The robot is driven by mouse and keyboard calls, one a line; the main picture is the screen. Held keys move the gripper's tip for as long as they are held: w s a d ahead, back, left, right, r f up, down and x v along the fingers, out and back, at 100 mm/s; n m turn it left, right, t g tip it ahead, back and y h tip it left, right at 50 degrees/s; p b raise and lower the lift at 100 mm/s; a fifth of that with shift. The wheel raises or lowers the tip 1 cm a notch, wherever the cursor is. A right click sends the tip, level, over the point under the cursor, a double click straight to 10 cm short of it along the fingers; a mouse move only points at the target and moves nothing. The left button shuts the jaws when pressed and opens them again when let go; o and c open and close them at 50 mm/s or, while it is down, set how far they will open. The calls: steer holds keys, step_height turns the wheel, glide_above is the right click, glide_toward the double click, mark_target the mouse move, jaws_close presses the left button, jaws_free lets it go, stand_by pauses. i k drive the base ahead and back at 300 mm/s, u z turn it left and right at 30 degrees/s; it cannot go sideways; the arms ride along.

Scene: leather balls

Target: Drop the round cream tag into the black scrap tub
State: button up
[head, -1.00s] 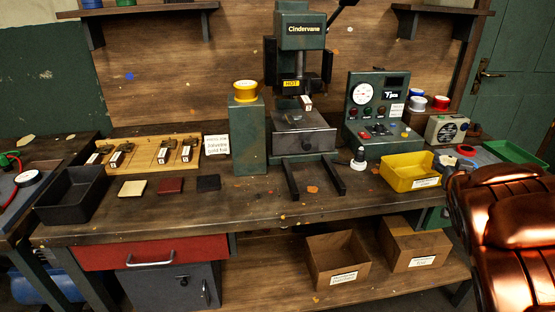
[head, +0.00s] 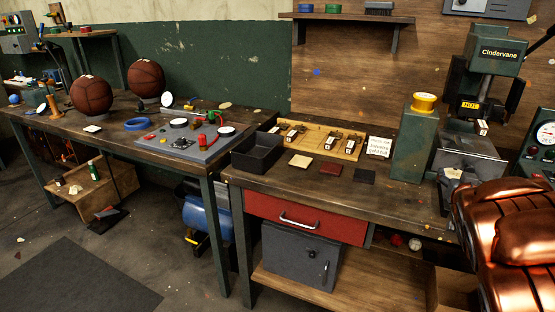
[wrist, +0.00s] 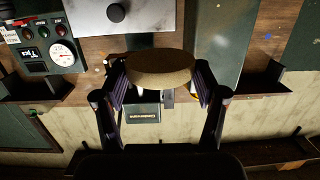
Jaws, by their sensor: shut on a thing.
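The tub does not show clearly in the wrist view. My gripper cannot be made out in the head view, where only my copper-coloured arm shows at the lower right.
Beside the tub lie cream (head: 301,162), red (head: 331,168) and dark (head: 365,177) swatches. A wooden rack (head: 347,150) stands behind them. The green press (head: 488,50) is at the right. Another bench with basketballs (head: 91,95) is at the left, with open floor before it.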

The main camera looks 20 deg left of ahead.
mark_target(258, 152)
steer(key=u, duration=3.15)
steer(key=k, duration=2.2)
steer(key=z, duration=1.2)
steer(key=i, duration=1.7)
